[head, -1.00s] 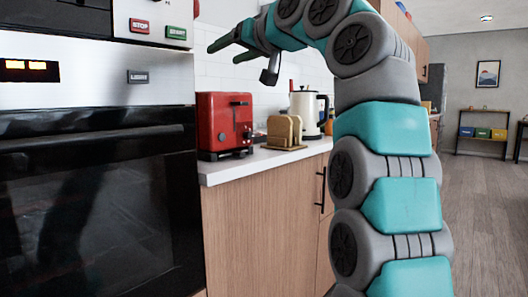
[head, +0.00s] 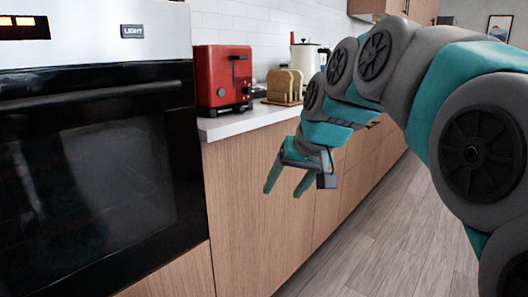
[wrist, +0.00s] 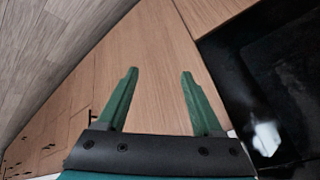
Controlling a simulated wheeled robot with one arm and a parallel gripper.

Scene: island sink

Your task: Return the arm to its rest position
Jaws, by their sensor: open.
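My gripper (head: 286,184) hangs in front of the wooden cabinet, below the counter edge, with its fingers pointing down and to the left. It is open and holds nothing. My arm comes in from the right side of the head view, folded over and reaching down to the gripper.
The black oven (head: 100,170) stands at the left. A red toaster (head: 222,80), a toast rack (head: 284,87) and a white kettle (head: 305,55) stand on the counter (head: 245,121) behind the gripper. The wooden floor (head: 365,235) at the right is clear.

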